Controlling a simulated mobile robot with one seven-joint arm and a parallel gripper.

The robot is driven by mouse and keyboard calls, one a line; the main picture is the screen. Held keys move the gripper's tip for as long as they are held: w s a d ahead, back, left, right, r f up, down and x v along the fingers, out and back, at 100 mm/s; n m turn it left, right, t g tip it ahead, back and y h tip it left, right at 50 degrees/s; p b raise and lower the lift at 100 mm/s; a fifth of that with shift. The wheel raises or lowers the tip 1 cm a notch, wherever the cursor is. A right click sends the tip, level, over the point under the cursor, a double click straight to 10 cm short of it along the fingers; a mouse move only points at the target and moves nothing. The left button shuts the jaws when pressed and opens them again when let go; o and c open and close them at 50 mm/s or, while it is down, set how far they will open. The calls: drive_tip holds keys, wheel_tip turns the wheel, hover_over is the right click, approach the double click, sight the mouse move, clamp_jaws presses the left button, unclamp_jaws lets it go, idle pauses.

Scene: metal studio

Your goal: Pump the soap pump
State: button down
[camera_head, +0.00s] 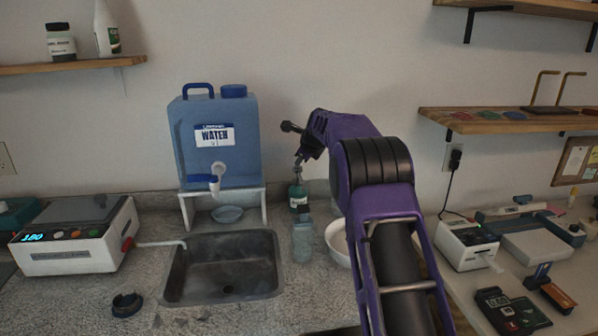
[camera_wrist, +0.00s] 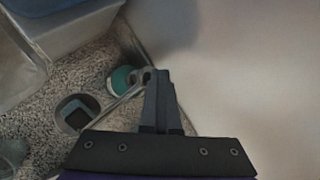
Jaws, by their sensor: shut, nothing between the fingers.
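A small green bottle with a pale label (camera_head: 298,196) stands on the counter against the wall, right of the water jug; it appears to be the soap pump. My gripper (camera_head: 299,160) is shut and empty, pointing down just above the bottle's top. In the wrist view the closed fingers (camera_wrist: 158,82) are beside the round teal bottle (camera_wrist: 121,79), with a grey pump spout near the fingertips. The fingers partly hide the pump head, and I cannot tell whether they touch it.
A clear bluish bottle (camera_head: 302,243) stands in front of the green one. A blue water jug (camera_head: 190,145) rests on a white stand (camera_head: 265,205) behind a metal sink (camera_head: 225,265). A white bowl (camera_head: 338,243) is to the right, partly behind my arm.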

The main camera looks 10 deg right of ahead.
sight(300, 169)
drive_tip(key=shift+f, duration=0.3)
idle(0.4)
drive_tip(key=shift+f, duration=0.3)
drive_tip(key=shift+r+p, duration=0.3)
drive_tip(key=shift+p, duration=0.4)
wheel_tip(300, 169, up, 2)
drive_tip(key=shift+r+p, duration=0.2)
drive_tip(key=shift+p, duration=0.9)
drive_tip(key=shift+r, duration=1.95)
